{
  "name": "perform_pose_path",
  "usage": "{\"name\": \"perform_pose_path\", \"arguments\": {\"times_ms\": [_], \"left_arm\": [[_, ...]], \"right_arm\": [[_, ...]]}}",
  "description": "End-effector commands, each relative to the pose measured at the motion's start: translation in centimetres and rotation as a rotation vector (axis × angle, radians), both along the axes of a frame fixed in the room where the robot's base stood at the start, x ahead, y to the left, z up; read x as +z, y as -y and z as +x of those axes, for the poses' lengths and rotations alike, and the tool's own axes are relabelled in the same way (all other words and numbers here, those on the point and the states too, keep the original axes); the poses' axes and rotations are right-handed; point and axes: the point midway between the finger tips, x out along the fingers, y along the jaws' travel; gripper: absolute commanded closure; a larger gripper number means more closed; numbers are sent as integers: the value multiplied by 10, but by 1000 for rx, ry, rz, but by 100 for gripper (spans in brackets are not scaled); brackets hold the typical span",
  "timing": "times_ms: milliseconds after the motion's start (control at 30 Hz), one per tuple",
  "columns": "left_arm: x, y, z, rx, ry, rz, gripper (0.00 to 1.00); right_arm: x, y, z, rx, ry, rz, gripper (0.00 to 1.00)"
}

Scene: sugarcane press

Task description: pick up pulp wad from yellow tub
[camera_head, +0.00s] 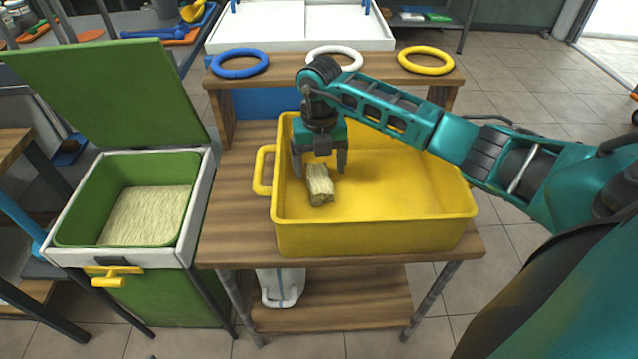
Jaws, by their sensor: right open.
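The yellow tub (375,237) stands on a wooden table. The pulp wad (320,187), a pale beige, fibrous lump, lies on the tub's floor toward its left side. My right gripper (320,172) reaches down into the tub from above, with its two dark fingers apart. The fingers are at the wad's upper end, one to each side of it in the picture. I cannot tell whether they touch it. My left gripper is not in view.
A green bin (72,225) with its lid raised stands at the left, holding pale fibrous material. Blue (240,63), white (350,56) and yellow (426,60) rings lie on a raised shelf behind the tub. A white container (281,287) sits under the table.

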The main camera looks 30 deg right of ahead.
Motion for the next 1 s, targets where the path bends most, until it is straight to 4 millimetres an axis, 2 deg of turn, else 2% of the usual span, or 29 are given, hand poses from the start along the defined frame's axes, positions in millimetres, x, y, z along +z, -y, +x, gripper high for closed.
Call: {"name": "perform_pose_path", "arguments": {"times_ms": [33,233,500,1000], "left_arm": [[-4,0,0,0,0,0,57],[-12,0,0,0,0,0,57],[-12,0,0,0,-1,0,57],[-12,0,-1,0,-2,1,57]], "right_arm": [[-10,-1,-1,0,-4,1,18],[-40,0,0,0,-4,0,18],[-43,0,1,2,0,0,18],[-43,0,0,1,-1,0,65]]}}
